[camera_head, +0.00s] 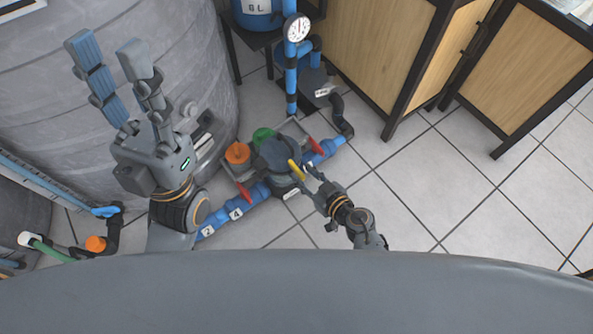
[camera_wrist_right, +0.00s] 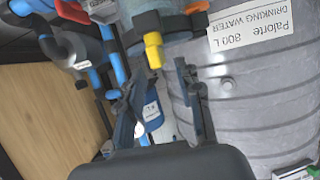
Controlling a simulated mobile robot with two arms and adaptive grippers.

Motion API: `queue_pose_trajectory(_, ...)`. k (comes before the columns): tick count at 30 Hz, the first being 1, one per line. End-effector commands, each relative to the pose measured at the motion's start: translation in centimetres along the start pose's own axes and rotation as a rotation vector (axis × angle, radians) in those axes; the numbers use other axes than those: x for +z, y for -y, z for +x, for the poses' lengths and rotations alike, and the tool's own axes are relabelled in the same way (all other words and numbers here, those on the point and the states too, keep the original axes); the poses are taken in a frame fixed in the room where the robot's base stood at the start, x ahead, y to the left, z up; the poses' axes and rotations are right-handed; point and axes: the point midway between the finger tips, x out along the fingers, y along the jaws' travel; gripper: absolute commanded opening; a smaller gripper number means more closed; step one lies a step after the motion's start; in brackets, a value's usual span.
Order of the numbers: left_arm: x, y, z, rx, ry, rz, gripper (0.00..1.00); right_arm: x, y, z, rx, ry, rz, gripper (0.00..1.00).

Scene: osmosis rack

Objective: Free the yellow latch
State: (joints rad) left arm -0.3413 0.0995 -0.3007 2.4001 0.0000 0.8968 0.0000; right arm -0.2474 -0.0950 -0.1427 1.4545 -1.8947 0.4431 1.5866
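The yellow latch (camera_head: 296,169) is a short bar on the right side of a dark round housing (camera_head: 275,153) in the blue pipe line. It also shows in the right wrist view (camera_wrist_right: 152,50), ahead of my right fingertips and slightly above them in the picture. My right gripper (camera_head: 312,178) is open, just right of the latch, and looks empty. In the right wrist view its fingers stand apart with a gap (camera_wrist_right: 158,82) between them. I cannot tell whether a finger touches the latch. My left gripper (camera_head: 107,52) is open and empty, raised in front of the grey tank.
Red handles (camera_head: 315,147) and an orange cap (camera_head: 237,154) sit close around the housing. A vertical blue pipe with a gauge (camera_head: 297,28) rises behind. The grey tank (camera_head: 190,60) fills the left. Tiled floor (camera_head: 430,190) is clear on the right, before wooden cabinets (camera_head: 370,40).

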Motion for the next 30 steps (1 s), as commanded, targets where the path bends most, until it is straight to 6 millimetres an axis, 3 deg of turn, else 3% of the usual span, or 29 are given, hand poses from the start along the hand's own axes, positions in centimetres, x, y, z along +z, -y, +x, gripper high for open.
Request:
queue_pose_trajectory(3, 0.3, 0.0, -0.7, 0.007, -0.02, 0.003, 0.4, 0.3, 0.0, 2.4, 0.001, -0.002, -0.001, 0.35)
queue_pose_trajectory(7, 0.5, 0.0, 0.1, 0.019, -0.049, 0.007, 0.4, 0.2, 0.0, 3.7, 0.001, -0.001, -0.001, 0.35)
queue_pose_trajectory(19, 0.5, 0.0, 0.6, 0.025, -0.06, 0.009, 0.4, 0.0, 0.0, 4.5, 0.001, 0.001, 0.0, 0.35)
queue_pose_trajectory(20, 0.5, 0.0, 0.6, 0.025, -0.06, 0.009, 0.4, 0.0, 0.0, 4.5, 0.001, 0.001, 0.0, 0.33)
queue_pose_trajectory(25, 0.5, 0.0, 0.6, 0.025, -0.061, 0.009, 0.4, 0.0, 0.0, 4.4, 0.001, 0.001, 0.0, 0.0)
queue_pose_trajectory(30, 0.5, 0.0, 0.6, 0.025, -0.061, 0.008, 0.4, 0.0, 0.0, 4.4, 0.001, 0.001, 0.0, 0.0)
